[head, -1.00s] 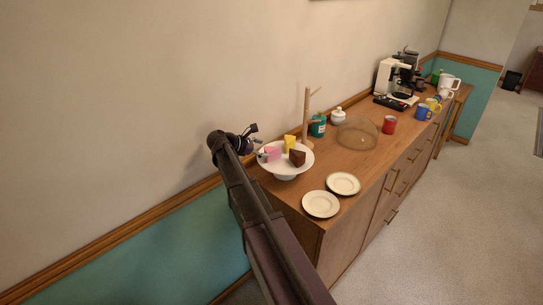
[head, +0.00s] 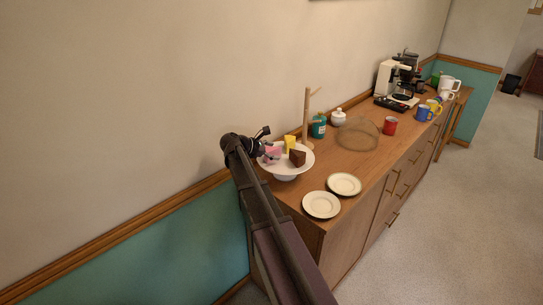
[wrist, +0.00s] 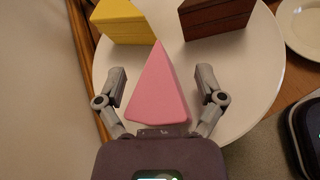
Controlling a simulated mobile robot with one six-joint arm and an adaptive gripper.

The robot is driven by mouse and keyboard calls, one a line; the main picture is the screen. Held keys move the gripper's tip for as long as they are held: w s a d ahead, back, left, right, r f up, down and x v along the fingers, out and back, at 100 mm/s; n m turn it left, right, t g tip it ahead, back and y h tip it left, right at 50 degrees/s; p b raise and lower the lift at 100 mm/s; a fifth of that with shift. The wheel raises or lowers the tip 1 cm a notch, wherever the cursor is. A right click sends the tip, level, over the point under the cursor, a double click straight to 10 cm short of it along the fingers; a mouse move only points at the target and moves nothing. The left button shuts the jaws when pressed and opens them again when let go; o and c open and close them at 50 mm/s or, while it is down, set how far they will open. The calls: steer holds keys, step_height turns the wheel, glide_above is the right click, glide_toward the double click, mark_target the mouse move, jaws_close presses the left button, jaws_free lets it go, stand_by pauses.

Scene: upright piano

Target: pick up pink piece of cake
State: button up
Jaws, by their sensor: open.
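The pink piece of cake (wrist: 158,92) lies on the white cake stand (wrist: 262,84), its narrow tip pointing away from my gripper. My gripper (wrist: 160,80) is open, with one finger on each side of the pink piece and a visible gap on both sides. In the head view the pink piece (head: 271,156) is partly hidden by my gripper (head: 268,146) at the left of the cake stand (head: 287,173). A yellow piece (wrist: 122,20) and a brown piece (wrist: 215,16) stand on the same stand, beyond the pink one.
Two plates (head: 321,205) (head: 344,184) lie in front of the stand on the wooden sideboard (head: 300,198). A wooden mug tree (head: 306,118), a teal canister (head: 319,127) and a mesh dome (head: 357,134) stand to the right. The wall (head: 130,90) is close behind.

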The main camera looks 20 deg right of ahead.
mark_target(273, 148)
stand_by(0.3)
steer(key=c, duration=0.6)
steer(key=shift+o, duration=0.2)
steer(key=shift+r, duration=0.15)
step_height(273, 148, up, 10)
steer(key=p, duration=1)
stand_by(0.5)
